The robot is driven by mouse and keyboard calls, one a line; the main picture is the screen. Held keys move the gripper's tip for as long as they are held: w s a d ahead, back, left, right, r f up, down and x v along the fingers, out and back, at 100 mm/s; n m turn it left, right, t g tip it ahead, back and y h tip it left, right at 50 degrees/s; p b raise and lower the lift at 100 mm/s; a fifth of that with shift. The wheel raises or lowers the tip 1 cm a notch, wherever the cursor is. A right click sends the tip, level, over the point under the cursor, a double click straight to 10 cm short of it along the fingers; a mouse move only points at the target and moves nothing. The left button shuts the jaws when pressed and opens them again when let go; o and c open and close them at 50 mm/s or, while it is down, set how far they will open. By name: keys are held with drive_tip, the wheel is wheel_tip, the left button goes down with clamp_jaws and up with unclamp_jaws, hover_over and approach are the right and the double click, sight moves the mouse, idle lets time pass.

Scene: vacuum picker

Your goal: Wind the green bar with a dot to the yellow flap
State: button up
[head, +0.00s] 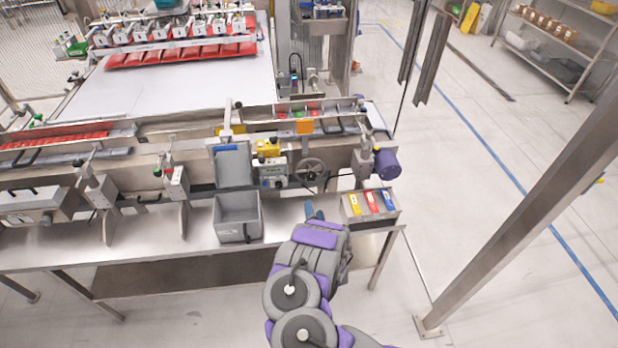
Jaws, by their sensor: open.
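My arm reaches forward from the bottom middle. Its end, my gripper (314,211), shows small and dark blue just past the grey and purple wrist, over the front of the steel bench; the arm hides most of it. It is open, with nothing seen in it. A handwheel (311,169) is on the machine front, just beyond my gripper and apart from it. Above it, a tray (340,115) holds small red and green pieces; which is a green bar with a dot is too small to tell. An orange-yellow flap (305,127) hangs on the tray's front.
A grey bin (237,217) stands on the bench (160,248) left of my arm. A box (370,207) with yellow, red and blue tabs is at right. A yellow control box (267,148) is left of the wheel, a purple motor (386,163) right. A post (530,200) crosses the right side.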

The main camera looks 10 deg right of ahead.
drive_tip(key=d+n, duration=0.1)
drive_tip(key=d, duration=0.1)
drive_tip(key=b, duration=0.9)
approach(311, 178)
drive_tip(key=shift+t, duration=0.3)
drive_tip(key=w, duration=0.9)
drive_tip(key=shift+w+d+f, duration=0.1)
drive_tip(key=shift+w+f, duration=0.1)
drive_tip(key=shift+f, duration=0.05)
drive_tip(key=shift+w, duration=0.5)
drive_tip(key=shift+c, duration=0.2)
drive_tip(key=c, duration=1)
